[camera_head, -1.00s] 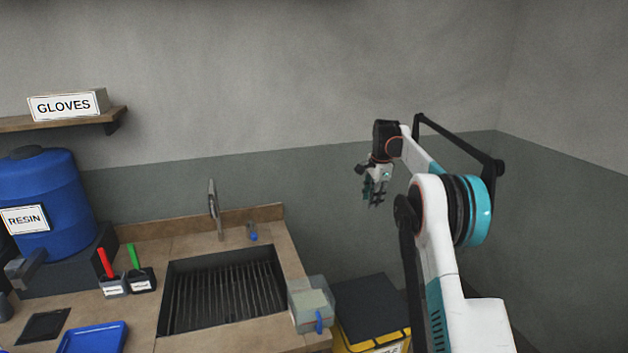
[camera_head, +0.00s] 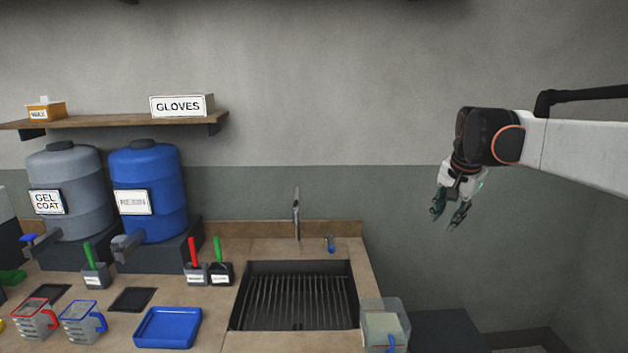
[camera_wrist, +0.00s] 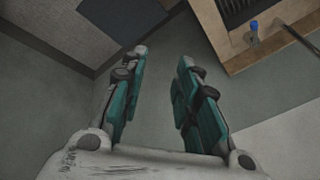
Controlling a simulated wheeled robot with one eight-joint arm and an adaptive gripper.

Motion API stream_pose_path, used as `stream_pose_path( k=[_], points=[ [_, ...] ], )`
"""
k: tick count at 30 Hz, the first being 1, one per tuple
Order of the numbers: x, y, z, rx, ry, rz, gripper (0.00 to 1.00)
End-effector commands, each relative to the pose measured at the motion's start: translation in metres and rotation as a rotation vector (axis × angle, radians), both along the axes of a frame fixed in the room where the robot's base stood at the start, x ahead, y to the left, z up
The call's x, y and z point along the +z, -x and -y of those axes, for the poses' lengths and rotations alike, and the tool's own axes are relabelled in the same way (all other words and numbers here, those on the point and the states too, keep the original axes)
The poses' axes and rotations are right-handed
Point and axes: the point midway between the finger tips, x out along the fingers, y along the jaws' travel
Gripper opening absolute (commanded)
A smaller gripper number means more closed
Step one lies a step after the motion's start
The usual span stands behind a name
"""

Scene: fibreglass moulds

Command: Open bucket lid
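A dark, flat lid (camera_head: 445,330) shows low in the head view, on the floor side just right of the counter; the bucket body under it is cut off by the lower edge. A dark flat panel (camera_wrist: 122,14) at the top of the wrist view looks like the same lid. My gripper (camera_head: 447,222) hangs in the air well above the lid, fingers pointing down. In the wrist view its two fingers (camera_wrist: 163,57) are apart with nothing between them.
The counter (camera_head: 375,275) holds a sink (camera_head: 295,295) with a tap (camera_head: 296,212). Blue (camera_head: 150,180) and grey (camera_head: 68,185) drums stand left. The space around my gripper is free.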

Motion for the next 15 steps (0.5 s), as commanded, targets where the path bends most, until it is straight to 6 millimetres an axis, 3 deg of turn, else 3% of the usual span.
stream_pose_path(
  k=[1, 8, 15],
  points=[
    [-0.001, 0.018, -0.011, 0.040, 0.016, 0.010, 0.29],
    [-0.007, 0.092, -0.048, 0.226, 0.101, 0.057, 0.29],
    [-0.033, 0.173, -0.080, 0.418, 0.195, 0.106, 0.29]
  ],
)
